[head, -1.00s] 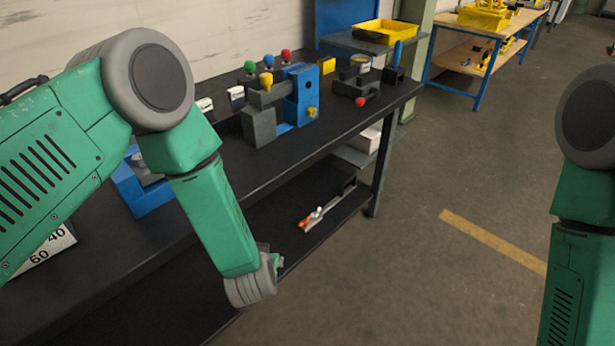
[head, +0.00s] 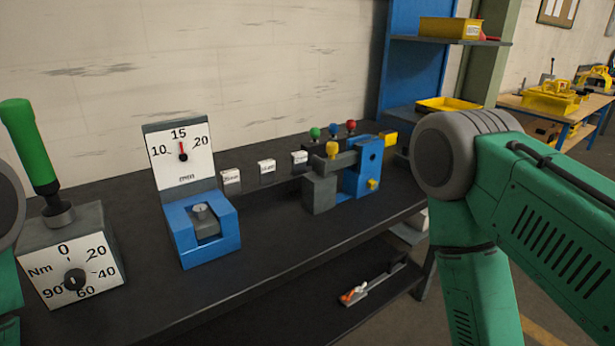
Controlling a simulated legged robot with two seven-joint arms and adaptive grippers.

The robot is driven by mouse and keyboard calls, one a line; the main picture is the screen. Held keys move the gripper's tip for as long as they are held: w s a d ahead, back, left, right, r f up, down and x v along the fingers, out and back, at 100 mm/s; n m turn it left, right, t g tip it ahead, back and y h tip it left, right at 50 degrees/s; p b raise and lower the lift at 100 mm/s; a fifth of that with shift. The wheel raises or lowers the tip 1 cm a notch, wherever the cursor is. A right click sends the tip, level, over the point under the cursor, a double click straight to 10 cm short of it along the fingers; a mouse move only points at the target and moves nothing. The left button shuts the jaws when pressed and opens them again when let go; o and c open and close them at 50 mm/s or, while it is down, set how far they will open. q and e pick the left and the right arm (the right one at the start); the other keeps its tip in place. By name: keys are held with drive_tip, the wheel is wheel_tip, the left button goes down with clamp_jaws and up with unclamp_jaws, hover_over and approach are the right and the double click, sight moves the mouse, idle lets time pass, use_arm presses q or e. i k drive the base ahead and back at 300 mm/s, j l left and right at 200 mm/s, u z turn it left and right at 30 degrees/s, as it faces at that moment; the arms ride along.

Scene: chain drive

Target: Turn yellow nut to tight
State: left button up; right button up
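A small yellow nut-like piece (head: 372,184) sits low on the face of the blue block (head: 362,170) at the middle of the black bench. Its exact shape and tightness are too small to tell. A yellow ball knob (head: 332,149) stands above the grey block (head: 320,192) just left of it. My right arm shows at the right, in front of the bench end, and its gripper is out of frame. Only a sliver of my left arm shows at the left edge, and its gripper is not in view.
A torque gauge box (head: 70,250) with a green handle (head: 27,147) stands at the left. A dial gauge (head: 180,150) on a blue base (head: 205,232) stands beside it. The bench front (head: 285,255) is clear.

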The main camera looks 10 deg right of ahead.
sight(372, 183)
drive_tip(key=i+l+u, duration=0.15)
drive_tip(key=l+u, duration=0.25)
drive_tip(key=l, duration=0.4)
drive_tip(key=i+l+u, duration=0.1)
drive_tip(key=l+u, duration=0.35)
drive_tip(key=l, duration=0.35)
drive_tip(key=l+u, duration=0.4)
drive_tip(key=l, duration=0.4)
drive_tip(key=k+j, duration=0.05)
